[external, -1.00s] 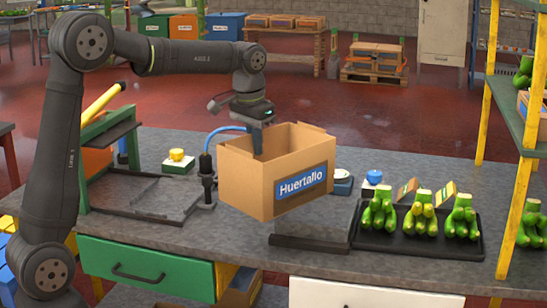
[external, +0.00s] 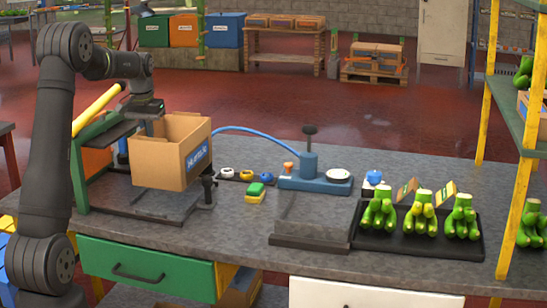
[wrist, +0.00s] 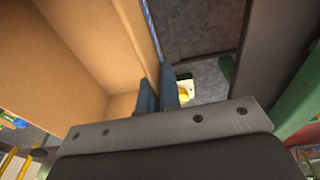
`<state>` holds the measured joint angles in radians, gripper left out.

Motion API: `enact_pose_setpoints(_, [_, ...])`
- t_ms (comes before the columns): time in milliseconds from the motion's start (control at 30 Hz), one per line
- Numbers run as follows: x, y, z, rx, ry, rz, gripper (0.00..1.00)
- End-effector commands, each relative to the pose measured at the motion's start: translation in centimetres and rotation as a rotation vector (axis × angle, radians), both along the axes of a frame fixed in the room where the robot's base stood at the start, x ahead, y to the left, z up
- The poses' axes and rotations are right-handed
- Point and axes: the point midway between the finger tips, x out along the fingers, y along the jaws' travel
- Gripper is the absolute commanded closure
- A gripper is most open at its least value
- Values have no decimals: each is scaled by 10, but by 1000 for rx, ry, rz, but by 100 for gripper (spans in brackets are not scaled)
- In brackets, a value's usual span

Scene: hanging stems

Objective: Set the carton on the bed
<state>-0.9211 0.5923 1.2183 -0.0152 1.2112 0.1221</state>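The carton (external: 165,162) is an open-topped brown cardboard box with a blue label on its right side. It is above the bed (external: 150,207), a dark grey metal frame at the left of the bench. My gripper (external: 150,128) is at the carton's upper left edge. In the wrist view my gripper (wrist: 160,90) has its two fingers on either side of one carton wall (wrist: 130,30), pinching it. The carton hides part of the bed and the bench behind.
A green upright frame (external: 80,175) with a yellow bar stands left of the bed. A dark post (external: 208,185) stands close at the right. A green-yellow block (external: 255,192), a blue-based device (external: 315,180) and a black tray (external: 420,242) of green produce are farther right.

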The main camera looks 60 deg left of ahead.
Motion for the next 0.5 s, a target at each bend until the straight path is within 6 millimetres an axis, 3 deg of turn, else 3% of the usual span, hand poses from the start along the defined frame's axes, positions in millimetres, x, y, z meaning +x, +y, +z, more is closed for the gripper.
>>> enact_pose_setpoints(167, [-15, 5, -15, 0, 0, -14, 100])
enact_pose_setpoints(500, [-16, 5, -39, 0, -1, -18, 100])
